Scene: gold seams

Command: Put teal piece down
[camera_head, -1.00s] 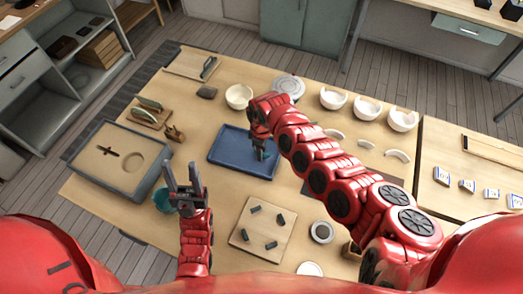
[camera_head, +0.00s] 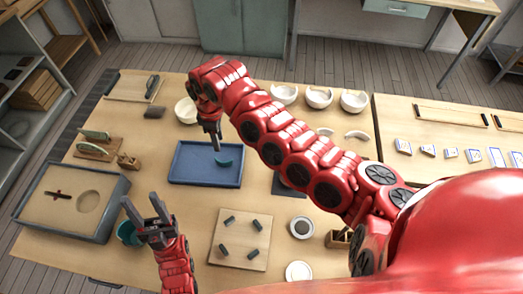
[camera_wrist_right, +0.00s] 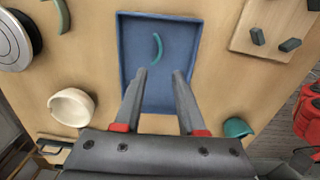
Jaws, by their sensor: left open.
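The teal piece (camera_head: 224,162), a small curved shard, lies in the blue tray (camera_head: 180,178). The right wrist view also shows the teal piece (camera_wrist_right: 157,48) on the tray floor, beyond and clear of my fingertips. My right gripper (camera_head: 216,146) is above the tray, just beside the piece in the head view. In the right wrist view its fingers (camera_wrist_right: 160,74) are apart with nothing between them. My left gripper (camera_head: 145,208) is open and empty at the front left, by a teal cup (camera_head: 125,231).
A sand tray (camera_head: 30,205) stands at the left. A wooden board (camera_head: 240,238) with several dark blocks lies in front of the blue tray. White bowls (camera_head: 319,97) stand at the back, and a cream bowl (camera_head: 184,112) is partly behind my right arm.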

